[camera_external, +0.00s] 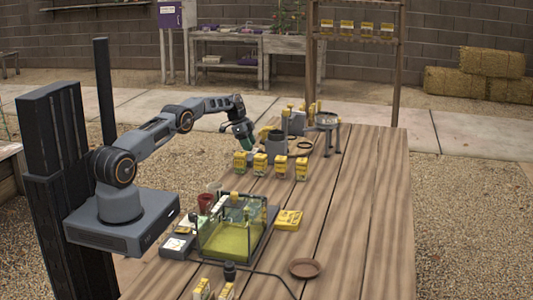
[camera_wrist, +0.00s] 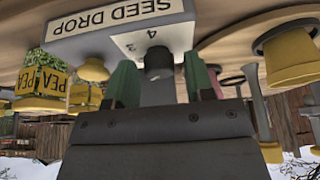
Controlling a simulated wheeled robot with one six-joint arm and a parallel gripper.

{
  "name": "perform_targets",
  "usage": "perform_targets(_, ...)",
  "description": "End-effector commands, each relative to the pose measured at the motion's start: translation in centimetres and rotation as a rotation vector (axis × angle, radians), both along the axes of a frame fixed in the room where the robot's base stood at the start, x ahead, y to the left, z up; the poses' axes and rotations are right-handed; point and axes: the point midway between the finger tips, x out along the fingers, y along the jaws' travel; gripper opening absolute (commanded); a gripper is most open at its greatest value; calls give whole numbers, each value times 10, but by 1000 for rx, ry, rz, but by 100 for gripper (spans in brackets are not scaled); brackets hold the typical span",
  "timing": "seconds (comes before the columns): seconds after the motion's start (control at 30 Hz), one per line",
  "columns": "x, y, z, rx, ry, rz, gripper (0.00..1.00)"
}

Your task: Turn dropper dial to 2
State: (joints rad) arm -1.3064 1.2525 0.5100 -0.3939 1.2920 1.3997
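The seed dropper (camera_wrist: 115,32) is a pale grey box in the wrist view, with an upside-down "SEED DROP" label. The digit 4 shows on its face, with another mark beside it that is hard to read. A grey dial (camera_wrist: 158,62) juts from this face. The green fingertips of my gripper (camera_wrist: 160,85) stand on either side of the dial, with a narrow gap seen at the right finger. Which number the dial points to cannot be told. In the external view my gripper (camera_external: 246,140) is low over the far left part of the table.
Yellow seed packets (camera_external: 260,163) stand in a row close to my gripper; a pea packet (camera_wrist: 40,85) shows in the wrist view. A glass-walled tank (camera_external: 232,240), a yellow packet (camera_external: 288,220) and a brown saucer (camera_external: 305,268) are nearer. The table's right side (camera_external: 375,200) is clear.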

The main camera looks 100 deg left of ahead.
Motion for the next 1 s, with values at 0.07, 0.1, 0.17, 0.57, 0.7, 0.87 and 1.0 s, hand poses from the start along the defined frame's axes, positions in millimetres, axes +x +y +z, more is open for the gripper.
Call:
perform_targets(0.07,0,0,0,0,0,0,56)
perform_targets(0.1,0,0,0,0,0,0,56)
perform_targets(0.17,0,0,0,-1,0,0,56)
perform_targets(0.57,-12,0,28,2,-1,1,56)
perform_targets(0.7,-23,1,56,4,-1,2,56)
perform_targets(0.87,-36,1,87,3,-1,1,56)
perform_targets(1.0,-44,0,107,1,0,0,56)
